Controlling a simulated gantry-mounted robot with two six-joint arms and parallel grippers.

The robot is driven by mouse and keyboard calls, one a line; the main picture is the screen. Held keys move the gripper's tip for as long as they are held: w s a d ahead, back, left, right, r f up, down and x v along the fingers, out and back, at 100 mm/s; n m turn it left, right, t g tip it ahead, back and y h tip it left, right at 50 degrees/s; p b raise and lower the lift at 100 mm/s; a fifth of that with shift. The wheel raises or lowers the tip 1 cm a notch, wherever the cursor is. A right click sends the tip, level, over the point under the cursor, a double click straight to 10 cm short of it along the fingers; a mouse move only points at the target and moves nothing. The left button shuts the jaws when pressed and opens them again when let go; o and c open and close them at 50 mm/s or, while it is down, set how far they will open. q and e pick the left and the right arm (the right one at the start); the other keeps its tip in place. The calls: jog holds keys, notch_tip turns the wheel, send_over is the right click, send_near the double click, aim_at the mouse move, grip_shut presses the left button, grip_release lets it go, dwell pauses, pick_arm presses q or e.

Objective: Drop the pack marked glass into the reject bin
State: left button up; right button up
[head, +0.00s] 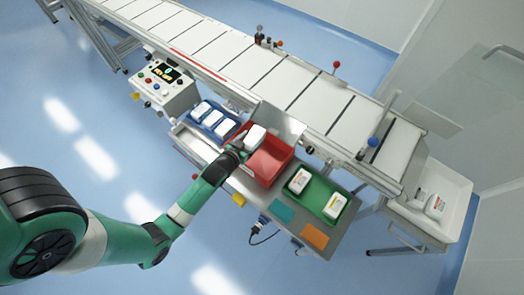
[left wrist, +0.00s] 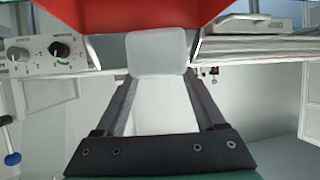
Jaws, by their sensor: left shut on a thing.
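My left gripper (head: 243,148) is shut on a white pack (head: 256,134), which is over the left part of the open red bin (head: 270,172). In the left wrist view the pack (left wrist: 157,52) sits between the two fingertips, with the red bin (left wrist: 130,14) at the top behind it. No marking can be read on the face that shows. Whether the pack touches the bin wall cannot be told. My right gripper is not in view.
A blue tray (head: 232,130) with several white packs lies left of the red bin. A green tray (head: 344,190) with two labelled packs lies right of it. The conveyor (head: 260,70) runs behind. A white bin (head: 457,207) holding packs stands far right. A control box (head: 170,85) stands left.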

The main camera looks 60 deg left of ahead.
pick_arm(q)
jog(key=shift+f+b, duration=3)
jog(key=shift+f, duration=0.1)
jog(key=shift+r, duration=0.1)
jog(key=o, duration=1.5)
jog(key=p+v, duration=0.2)
jog(key=v, duration=0.9)
jog(key=shift+s+d+p, duration=0.15)
jog(key=shift+s+p, duration=0.15)
jog(key=shift+p, duration=0.05)
